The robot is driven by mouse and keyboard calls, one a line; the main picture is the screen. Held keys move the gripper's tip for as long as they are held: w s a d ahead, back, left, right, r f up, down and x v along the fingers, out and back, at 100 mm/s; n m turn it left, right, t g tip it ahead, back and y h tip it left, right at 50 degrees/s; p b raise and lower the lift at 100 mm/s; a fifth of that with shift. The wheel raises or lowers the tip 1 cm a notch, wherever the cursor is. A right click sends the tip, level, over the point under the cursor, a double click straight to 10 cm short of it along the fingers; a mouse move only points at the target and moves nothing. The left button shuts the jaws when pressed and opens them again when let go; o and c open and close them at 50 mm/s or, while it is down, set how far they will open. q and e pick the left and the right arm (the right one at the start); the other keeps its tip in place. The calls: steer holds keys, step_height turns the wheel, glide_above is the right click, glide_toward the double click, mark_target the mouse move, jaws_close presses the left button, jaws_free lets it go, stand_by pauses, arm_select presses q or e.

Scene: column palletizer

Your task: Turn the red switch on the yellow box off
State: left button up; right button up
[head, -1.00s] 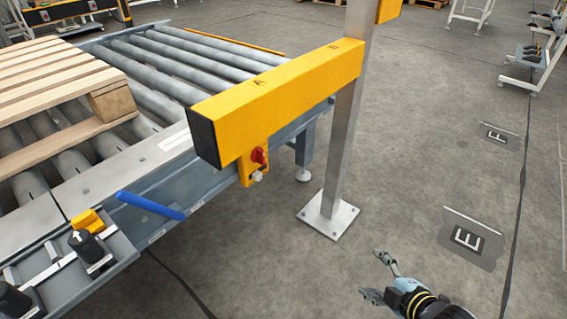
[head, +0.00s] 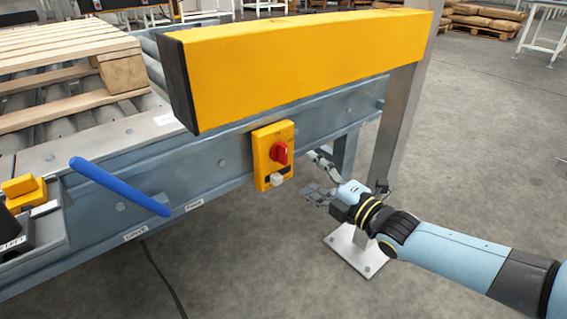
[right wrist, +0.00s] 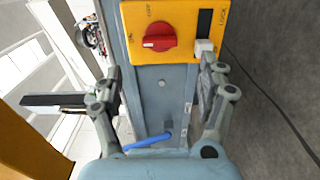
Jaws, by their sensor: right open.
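The yellow box (head: 273,155) is mounted on the blue-grey side of the roller conveyor. Its red switch (head: 280,153) is a rotary knob above a white part at the box's lower end. In the right wrist view the red switch (right wrist: 159,36) sits beyond the fingertips, with lettering on the yellow face around it. My right gripper (head: 314,174) is just right of the box in the head view and appears apart from it. In the right wrist view its fingers (right wrist: 160,78) are spread wide with nothing between them. My left gripper is not in view.
A large yellow beam (head: 300,65) juts out above the box, carried by a grey post (head: 400,125) beside my right arm. A blue handle (head: 120,186) sticks out left of the box. A wooden pallet (head: 65,60) lies on the rollers. Floor at right is open.

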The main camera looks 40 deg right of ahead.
mark_target(286, 157)
steer(key=w+b, duration=0.1)
steer(key=w, duration=0.2)
steer(key=w+b, duration=0.1)
steer(key=w, duration=0.1)
steer(key=shift+w+a+f+b, duration=0.25)
steer(key=shift+w+f+b, duration=0.05)
steer(key=shift+w+f, duration=0.05)
steer(key=shift+w+a+r+b, duration=0.15)
steer(key=shift+w+b, duration=0.25)
steer(key=shift+w, duration=0.7)
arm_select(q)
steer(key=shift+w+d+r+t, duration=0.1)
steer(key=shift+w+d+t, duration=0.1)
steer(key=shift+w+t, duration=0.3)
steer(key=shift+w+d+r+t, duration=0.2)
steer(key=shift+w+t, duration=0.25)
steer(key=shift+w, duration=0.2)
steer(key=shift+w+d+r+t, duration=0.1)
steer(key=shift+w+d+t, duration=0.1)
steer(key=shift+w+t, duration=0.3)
arm_select(e)
steer(key=shift+w+r, duration=0.2)
steer(key=shift+w, duration=0.5)
steer(key=c, duration=1.2)
